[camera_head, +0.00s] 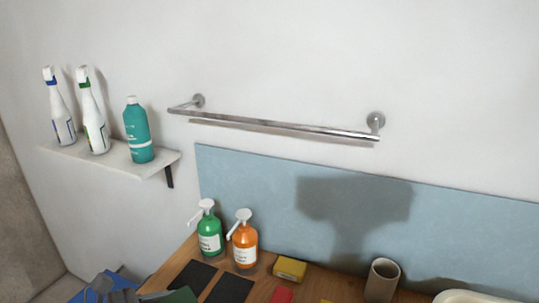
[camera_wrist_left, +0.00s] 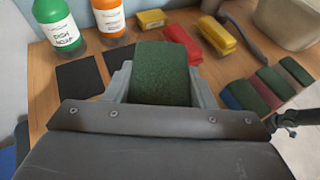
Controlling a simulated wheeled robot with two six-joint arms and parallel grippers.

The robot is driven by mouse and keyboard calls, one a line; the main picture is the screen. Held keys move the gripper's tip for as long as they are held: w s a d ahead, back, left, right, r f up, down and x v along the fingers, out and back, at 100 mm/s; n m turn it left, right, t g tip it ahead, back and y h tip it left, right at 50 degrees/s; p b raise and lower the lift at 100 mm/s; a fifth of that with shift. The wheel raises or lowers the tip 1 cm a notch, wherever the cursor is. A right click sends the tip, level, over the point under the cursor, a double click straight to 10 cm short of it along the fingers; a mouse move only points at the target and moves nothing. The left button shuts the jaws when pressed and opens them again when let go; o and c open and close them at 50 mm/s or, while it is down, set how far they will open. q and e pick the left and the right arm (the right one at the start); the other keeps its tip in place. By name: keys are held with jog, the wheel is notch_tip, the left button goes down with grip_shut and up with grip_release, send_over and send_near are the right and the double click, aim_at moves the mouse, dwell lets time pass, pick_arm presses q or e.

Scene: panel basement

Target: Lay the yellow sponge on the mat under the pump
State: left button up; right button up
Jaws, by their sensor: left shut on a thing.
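My left gripper (camera_wrist_left: 163,84) is shut on a sponge (camera_wrist_left: 160,72) with a dark green scouring face. Its sides are hidden, so I cannot tell its body colour. In the head view the left gripper (camera_head: 112,290) is at the bottom left, with the green face beside it. Two dark mats lie on the wooden top: a left mat (camera_wrist_left: 78,76) before the green pump bottle (camera_wrist_left: 57,25) and a right mat (camera_wrist_left: 117,58) before the orange pump bottle (camera_wrist_left: 110,18). The held sponge is in front of the mats and to their right, apart from them. My right gripper is not in view.
A yellow block (camera_head: 289,269) lies right of the orange bottle. Red (camera_wrist_left: 183,42) and yellow (camera_wrist_left: 217,36) pieces lie beyond the held sponge. Several green-topped sponges (camera_wrist_left: 245,97) lie at the right. A brown cup (camera_head: 382,279) stands near the wall. A metal rail (camera_head: 275,126) hangs above.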

pick_arm(q)
jog(key=shift+s+a+r+m+g, duration=0.1)
jog(key=shift+s+r, duration=0.05)
jog(key=shift+s, duration=0.4)
jog(key=shift+s+a+r+m+g, duration=0.1)
jog(key=shift+s+a+r, duration=0.05)
jog(key=shift+s, duration=0.35)
jog(key=shift+s+a+r+m+g, duration=0.1)
jog(key=shift+s+r, duration=0.05)
jog(key=shift+s, duration=0.4)
jog(key=shift+w+d+h, duration=0.1)
jog(key=shift+h, duration=0.2)
